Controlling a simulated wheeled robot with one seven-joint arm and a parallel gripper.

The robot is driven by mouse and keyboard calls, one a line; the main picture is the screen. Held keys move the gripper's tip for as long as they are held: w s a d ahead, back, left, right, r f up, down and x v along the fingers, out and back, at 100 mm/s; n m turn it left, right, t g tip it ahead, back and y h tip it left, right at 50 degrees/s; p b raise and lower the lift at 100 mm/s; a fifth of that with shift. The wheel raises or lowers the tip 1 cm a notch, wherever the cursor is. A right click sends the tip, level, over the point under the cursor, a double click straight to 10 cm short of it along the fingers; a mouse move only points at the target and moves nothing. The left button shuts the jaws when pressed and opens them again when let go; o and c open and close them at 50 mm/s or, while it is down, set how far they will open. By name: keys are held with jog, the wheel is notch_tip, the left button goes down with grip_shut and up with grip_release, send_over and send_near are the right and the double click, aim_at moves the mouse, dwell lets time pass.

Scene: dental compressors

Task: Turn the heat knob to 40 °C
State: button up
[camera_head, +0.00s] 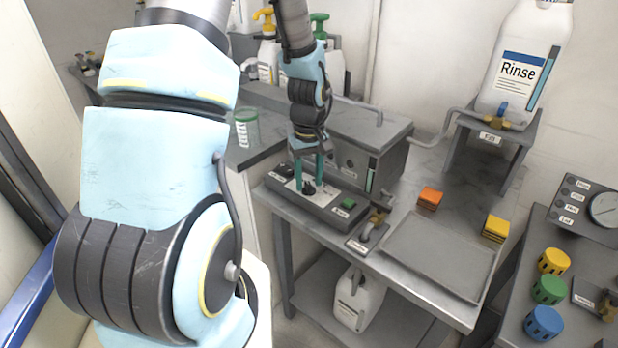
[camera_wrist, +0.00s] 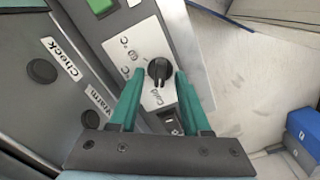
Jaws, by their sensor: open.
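The heat knob (camera_wrist: 159,70) is a small black dial with a ridge across it, on a pale plate (camera_wrist: 138,42) with markings. The marking "Cold" reads on the plate near the knob; the other markings are too small to read surely. In the wrist view my gripper (camera_wrist: 157,82) has its two teal fingers apart, one on each side of the knob. I cannot tell whether either finger touches it. In the head view my gripper (camera_head: 309,188) points down over the control box (camera_head: 340,198), and the knob (camera_head: 308,187) shows dark between the fingers.
A green button (camera_head: 348,203) sits on the same box. A grey housing (camera_head: 388,165) with a "Warm" label stands behind it. A brass tap (camera_head: 376,218), an orange block (camera_head: 430,198), a yellow block (camera_head: 495,229) and an empty tray (camera_head: 440,255) are to the right.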

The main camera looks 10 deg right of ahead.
jog(key=shift+f, duration=0.25)
grip_shut()
dwell(0.5)
